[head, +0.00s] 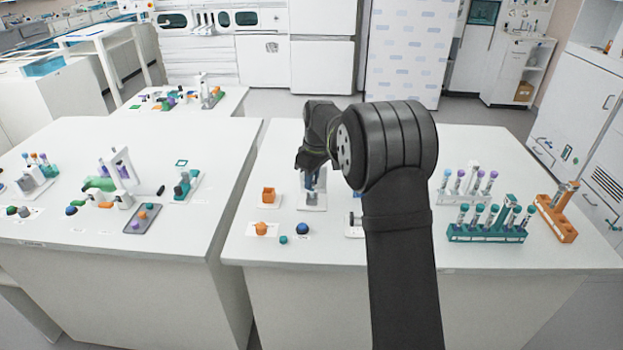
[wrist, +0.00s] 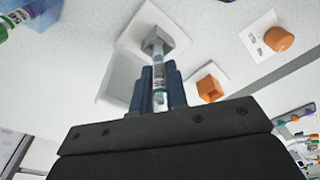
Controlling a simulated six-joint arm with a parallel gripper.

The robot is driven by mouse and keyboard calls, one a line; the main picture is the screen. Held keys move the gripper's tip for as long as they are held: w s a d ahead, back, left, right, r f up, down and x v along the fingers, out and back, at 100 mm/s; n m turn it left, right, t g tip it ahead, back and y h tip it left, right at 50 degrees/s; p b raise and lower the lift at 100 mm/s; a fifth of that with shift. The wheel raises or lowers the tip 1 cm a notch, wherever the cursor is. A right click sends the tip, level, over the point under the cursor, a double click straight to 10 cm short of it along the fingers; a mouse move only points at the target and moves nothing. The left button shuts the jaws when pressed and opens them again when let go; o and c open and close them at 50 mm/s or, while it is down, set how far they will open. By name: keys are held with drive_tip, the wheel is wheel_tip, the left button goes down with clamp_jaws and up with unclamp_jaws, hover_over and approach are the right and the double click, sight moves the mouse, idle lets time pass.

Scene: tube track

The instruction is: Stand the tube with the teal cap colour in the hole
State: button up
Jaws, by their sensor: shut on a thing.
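My gripper (wrist: 157,95) is shut on a clear tube (wrist: 158,74) with a white label and a teal part near the palm end. The tube's far end points at a grey holder (wrist: 168,35) and meets it in the wrist view. I cannot tell whether the tip is in the hole or just above it. In the head view my gripper (head: 312,180) is over a white base plate (head: 313,206), and my arm hides part of the area.
An orange open box (head: 268,196) stands left of the plate. An orange knob (head: 261,228), a small teal piece (head: 283,240) and a blue dome (head: 302,228) are in front. A teal rack (head: 487,235) with several tubes and an orange rack (head: 557,222) stand at right.

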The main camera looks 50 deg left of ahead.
drive_tip(key=shift+f, duration=0.3)
drive_tip(key=o, duration=0.8)
drive_tip(key=shift+o, duration=0.2)
drive_tip(key=shift+r, duration=0.1)
wheel_tip(320, 180, up, 17)
drive_tip(key=d, duration=0.2)
drive_tip(key=shift+w, duration=0.2)
idle(0.8)
drive_tip(key=f, duration=0.5)
drive_tip(key=a+f, duration=0.1)
drive_tip(key=f, duration=0.5)
drive_tip(key=a+f, duration=0.1)
drive_tip(key=f, duration=0.5)
drive_tip(key=shift+s+f, duration=0.15)
drive_tip(key=shift+s, duration=0.05)
